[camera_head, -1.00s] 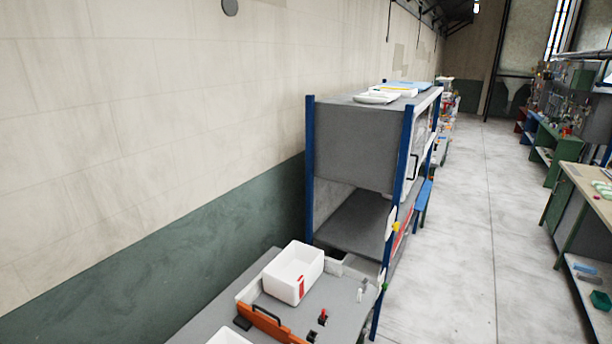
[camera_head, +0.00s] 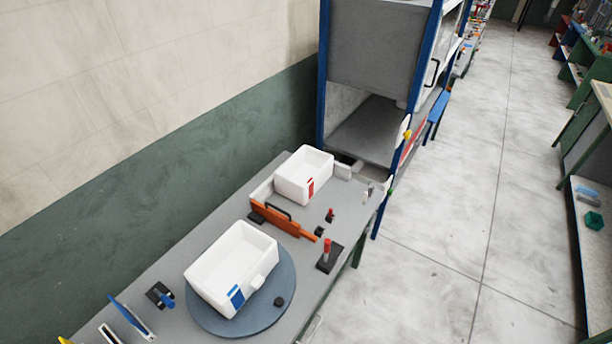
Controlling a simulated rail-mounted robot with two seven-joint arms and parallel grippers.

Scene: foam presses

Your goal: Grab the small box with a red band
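A small white open box with a red band (camera_head: 296,182) stands upright on the grey bench, toward its far end near the press. The red band is on the side facing the aisle. A second white open box with a blue band (camera_head: 220,268) stands nearer, on a round blue-grey turntable (camera_head: 204,321). Both boxes look empty from here. Neither of my grippers shows in the head view.
An orange-handled clamp bar (camera_head: 282,220) lies between the two boxes. Red-topped levers (camera_head: 326,250) stand near the bench's aisle edge. The press cabinet (camera_head: 375,50) with blue posts (camera_head: 324,75) rises behind the far box. The aisle floor (camera_head: 440,240) at right is clear.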

